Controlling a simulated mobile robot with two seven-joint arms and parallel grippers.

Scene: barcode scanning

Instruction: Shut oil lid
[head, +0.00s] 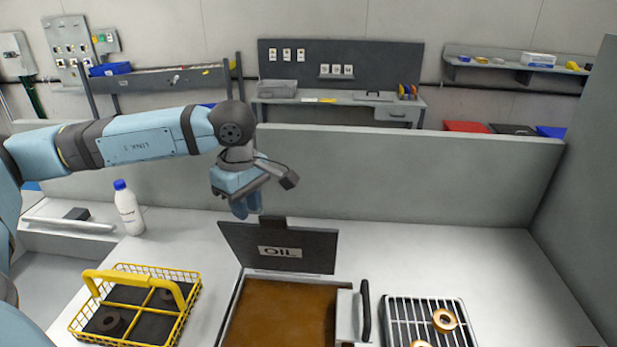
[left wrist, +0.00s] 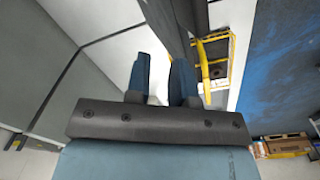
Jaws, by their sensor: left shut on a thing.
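The oil lid (head: 278,248) is a dark grey panel marked OIL. It stands raised, near upright, at the back edge of the oil box (head: 232,312), whose inside shows brown oil. My left gripper (head: 247,208) is at the lid's top edge, left of its middle, with its fingers pointing down. The gripper is shut on the lid; the exact contact is partly hidden. My right gripper is not in view.
A yellow basket (head: 190,309) with dark rings stands left of the box. A white bottle (head: 129,210) with a blue cap is behind it. A grated tray (head: 393,315) with brass rings lies right. A low partition (head: 430,180) runs behind.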

